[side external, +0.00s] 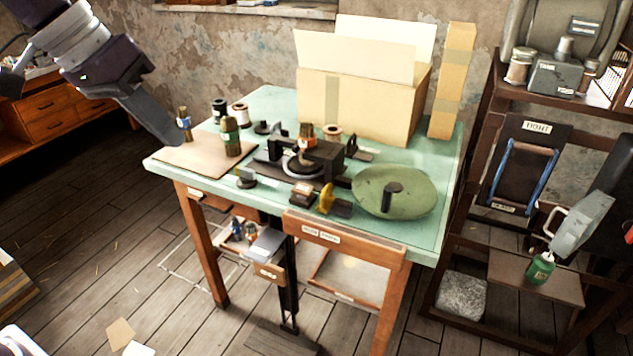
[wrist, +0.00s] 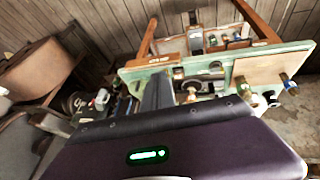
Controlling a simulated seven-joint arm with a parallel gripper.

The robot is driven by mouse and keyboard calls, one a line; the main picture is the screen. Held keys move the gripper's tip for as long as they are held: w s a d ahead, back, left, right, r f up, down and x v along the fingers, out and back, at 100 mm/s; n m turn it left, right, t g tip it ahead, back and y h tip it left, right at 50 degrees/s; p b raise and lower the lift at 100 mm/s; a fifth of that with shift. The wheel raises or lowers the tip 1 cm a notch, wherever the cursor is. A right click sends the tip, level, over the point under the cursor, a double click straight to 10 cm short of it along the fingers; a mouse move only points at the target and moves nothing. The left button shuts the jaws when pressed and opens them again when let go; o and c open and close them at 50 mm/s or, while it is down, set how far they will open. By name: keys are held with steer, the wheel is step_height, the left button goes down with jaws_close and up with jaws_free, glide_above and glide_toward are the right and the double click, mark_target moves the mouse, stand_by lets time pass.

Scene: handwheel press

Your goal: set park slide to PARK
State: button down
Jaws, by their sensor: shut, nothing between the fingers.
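The handwheel press (side external: 322,153), a dark metal device with a round pale part in its middle, stands on the green table (side external: 270,105). It shows small and partly hidden in the wrist view. I cannot pick out the park slide or a PARK mark; the parts on the press are too small to tell. My gripper (side external: 178,142) is shut and empty at the left of the table, above the tan board's back left edge and well left of the press. Its dark finger (wrist: 157,92) juts up in the wrist view and covers part of the table.
A tan board (side external: 190,158) carries a brown-green bottle (side external: 230,138). An open cardboard box (side external: 350,100) stands behind the press, a green round plate (side external: 405,195) to its right. A yellow-handled tool (side external: 327,198) lies in front. A shelf rack (side external: 455,240) stands at right.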

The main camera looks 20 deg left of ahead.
steer(key=w+f+h, duration=0.1)
steer(key=w+f, duration=0.2)
steer(key=w, duration=0.5)
steer(key=w+f, duration=0.3)
steer(key=w, duration=0.4)
steer(key=h, duration=0.1)
glide_toward(327, 196)
steer(key=shift+w+d+f+m, duration=0.3)
steer(key=shift+w+d+f, duration=0.2)
steer(key=shift+f, duration=0.2)
steer(key=shift+d, duration=0.4)
steer(key=shift+d, duration=2.15)
